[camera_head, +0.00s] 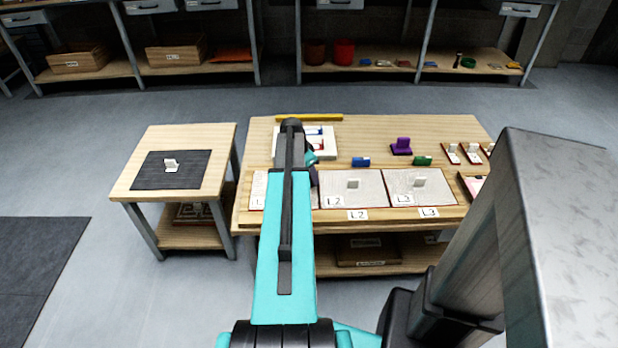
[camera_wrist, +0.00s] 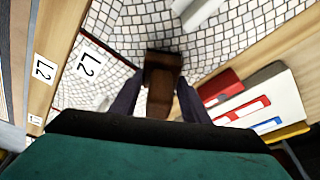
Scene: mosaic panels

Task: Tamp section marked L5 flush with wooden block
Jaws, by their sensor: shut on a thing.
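My gripper (camera_wrist: 158,98) is shut on a brown wooden block (camera_wrist: 162,82) in the wrist view. The L2 panel (camera_head: 338,196) and the L3 panel (camera_head: 402,192) lie side by side on the table, each with an upright white handle. The L1 panel (camera_head: 258,186) is partly behind my arm. No L5 marking is readable; another panel (camera_head: 472,184) at the right is mostly hidden by my body.
A white tray (camera_head: 331,153) with red and blue pieces is behind the panels. A yellow bar (camera_head: 310,117) lies at the back. A side table (camera_head: 130,176) stands left.

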